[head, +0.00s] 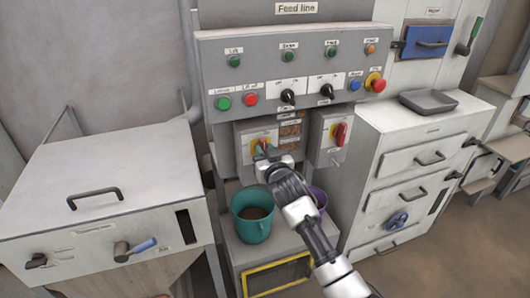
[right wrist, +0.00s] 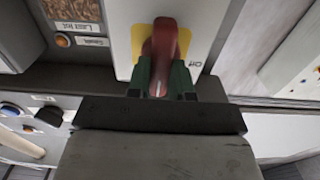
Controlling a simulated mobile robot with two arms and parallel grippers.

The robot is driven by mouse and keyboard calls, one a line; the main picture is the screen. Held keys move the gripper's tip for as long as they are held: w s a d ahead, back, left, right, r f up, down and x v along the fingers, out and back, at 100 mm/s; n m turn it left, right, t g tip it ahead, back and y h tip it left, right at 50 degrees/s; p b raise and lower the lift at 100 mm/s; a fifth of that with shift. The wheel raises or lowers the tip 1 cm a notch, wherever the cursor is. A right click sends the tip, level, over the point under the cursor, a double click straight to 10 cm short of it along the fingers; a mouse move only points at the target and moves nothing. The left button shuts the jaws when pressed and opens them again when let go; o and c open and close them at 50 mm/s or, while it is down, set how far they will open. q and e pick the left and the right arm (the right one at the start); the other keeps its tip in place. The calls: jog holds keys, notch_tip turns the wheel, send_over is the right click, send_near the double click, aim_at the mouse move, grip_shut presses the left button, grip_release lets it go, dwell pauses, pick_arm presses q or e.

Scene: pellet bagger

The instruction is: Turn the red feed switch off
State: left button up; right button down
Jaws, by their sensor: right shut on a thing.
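A red rotary switch handle (right wrist: 162,45) on a yellow plate (right wrist: 138,42) fills the upper middle of the right wrist view, where an upside-down "Off" label shows beside it. In the head view this is the left of two grey switch boxes (head: 244,131), and its handle is partly hidden by my gripper. My right gripper (head: 262,153) is shut on the red handle; in the right wrist view its dark green fingers (right wrist: 162,80) stand on both sides of it. My left gripper is not in view.
A second box with a red handle (head: 340,134) is close on the right. Below are a teal bucket (head: 251,228) and a purple bucket (head: 319,198). Above is a sloped button panel (head: 265,70). A white drawer cabinet (head: 372,145) stands on the right.

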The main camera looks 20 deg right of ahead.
jog(key=shift+n, duration=0.3)
jog(key=shift+a+f+n+p, duration=0.15)
jog(key=shift+n+p, duration=0.4)
jog(key=shift+n, duration=2.35)
jog(key=shift+a+f+n+p, duration=0.15)
jog(key=shift+n+p, duration=0.35)
jog(key=shift+n, duration=2.4)
jog(key=shift+a+f+n+p, duration=0.15)
jog(key=shift+n+p, duration=0.4)
jog(key=shift+n, duration=2.35)
jog(key=c, duration=1)
grip_release()
jog(key=s, duration=1)
jog(key=shift+s+d+b, duration=0.25)
jog(key=shift+s+b, duration=0.1)
jog(key=shift+s, duration=0.05)
